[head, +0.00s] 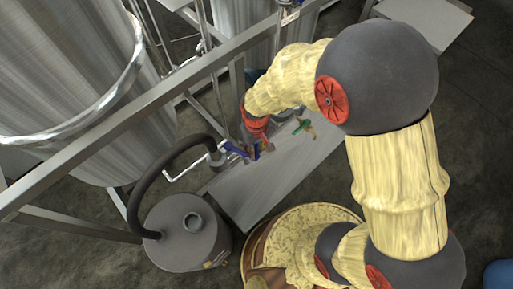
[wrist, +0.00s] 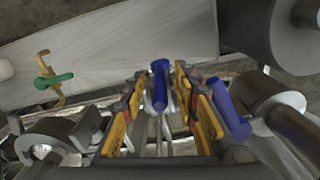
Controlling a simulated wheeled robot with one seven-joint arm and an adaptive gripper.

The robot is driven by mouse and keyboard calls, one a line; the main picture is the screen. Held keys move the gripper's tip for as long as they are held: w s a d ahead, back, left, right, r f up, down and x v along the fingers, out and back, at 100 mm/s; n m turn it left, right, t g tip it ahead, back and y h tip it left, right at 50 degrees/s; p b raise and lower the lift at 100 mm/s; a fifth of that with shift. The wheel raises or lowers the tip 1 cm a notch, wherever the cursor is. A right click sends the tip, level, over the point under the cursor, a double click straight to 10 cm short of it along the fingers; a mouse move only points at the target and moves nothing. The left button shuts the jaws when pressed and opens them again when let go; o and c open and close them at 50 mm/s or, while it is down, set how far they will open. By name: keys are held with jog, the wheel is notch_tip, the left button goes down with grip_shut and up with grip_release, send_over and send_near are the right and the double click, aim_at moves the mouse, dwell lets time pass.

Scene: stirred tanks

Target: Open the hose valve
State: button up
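Two blue lever handles are by the pipe at the tank. In the wrist view, one blue handle (wrist: 160,85) stands between the yellow-padded fingers of my gripper (wrist: 161,100), with gaps visible on both sides. The other blue handle (wrist: 228,108) is just outside the right finger, beside a grey hose fitting (wrist: 268,98). In the head view, my gripper (head: 257,148) is at the blue handle (head: 234,149) near the end of the black hose (head: 165,158). It is open. Which handle belongs to the hose valve is not clear, and my wrist partly hides the area.
A grey bench (head: 245,192) lies below, with a green and yellow valve-like part (head: 303,126) over it. A grey canister (head: 187,232) stands at the hose's lower end. A metal frame rail (head: 130,115) and a large steel tank (head: 60,70) are at left.

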jog(key=shift+c, duration=0.6)
grip_shut()
